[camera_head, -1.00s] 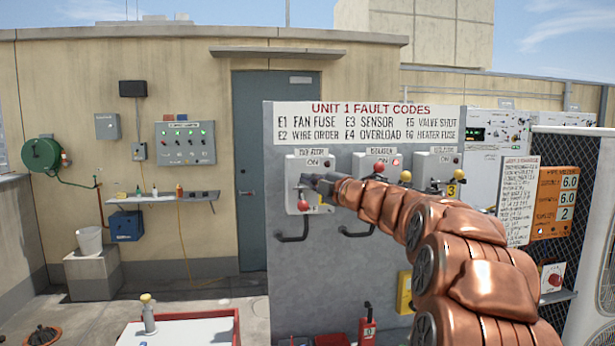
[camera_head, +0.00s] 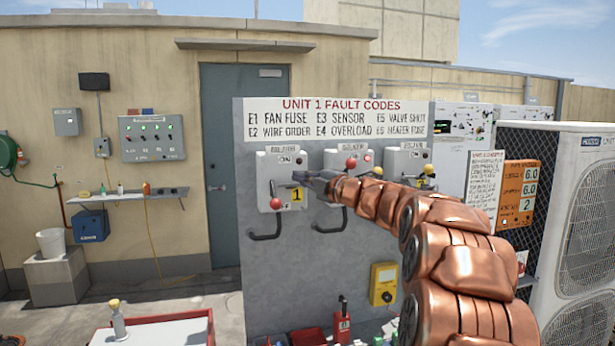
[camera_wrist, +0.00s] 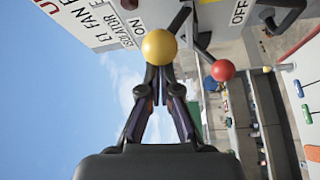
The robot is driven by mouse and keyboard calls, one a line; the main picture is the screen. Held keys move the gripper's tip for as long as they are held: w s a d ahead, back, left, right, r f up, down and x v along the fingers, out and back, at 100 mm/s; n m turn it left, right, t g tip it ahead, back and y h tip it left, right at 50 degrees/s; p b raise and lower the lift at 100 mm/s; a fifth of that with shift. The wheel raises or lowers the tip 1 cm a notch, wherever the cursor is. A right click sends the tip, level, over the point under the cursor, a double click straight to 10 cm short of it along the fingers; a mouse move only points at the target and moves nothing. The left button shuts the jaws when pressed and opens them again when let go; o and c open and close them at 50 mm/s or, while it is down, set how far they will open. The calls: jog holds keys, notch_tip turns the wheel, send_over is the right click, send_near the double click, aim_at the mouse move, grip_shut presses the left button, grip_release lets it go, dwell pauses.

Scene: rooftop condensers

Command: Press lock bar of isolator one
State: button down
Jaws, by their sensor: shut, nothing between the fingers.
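My gripper (camera_head: 298,178) is shut and empty, in front of the box's right side. Whether it touches the yellow ball I cannot tell. A black bent bar (camera_head: 265,237) sits below the box.
Isolator two (camera_head: 336,160), with a red ball (camera_head: 350,163) up, is close to the right, partly behind my arm. Isolator three (camera_head: 407,158) is further right. A white-topped red cart (camera_head: 160,330) and a red bin stand below. Open floor lies at left.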

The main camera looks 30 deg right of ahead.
jog(key=shift+d, duration=0.15)
jog(key=a+b, duration=0.1)
jog(key=a, duration=0.3)
jog(key=b+v, duration=0.2)
jog(key=v, duration=0.7)
jog(key=shift+s+r+b, duration=0.3)
jog(key=shift+r+b, duration=0.05)
jog(key=shift+r, duration=0.1)
jog(key=shift+w, duration=0.1)
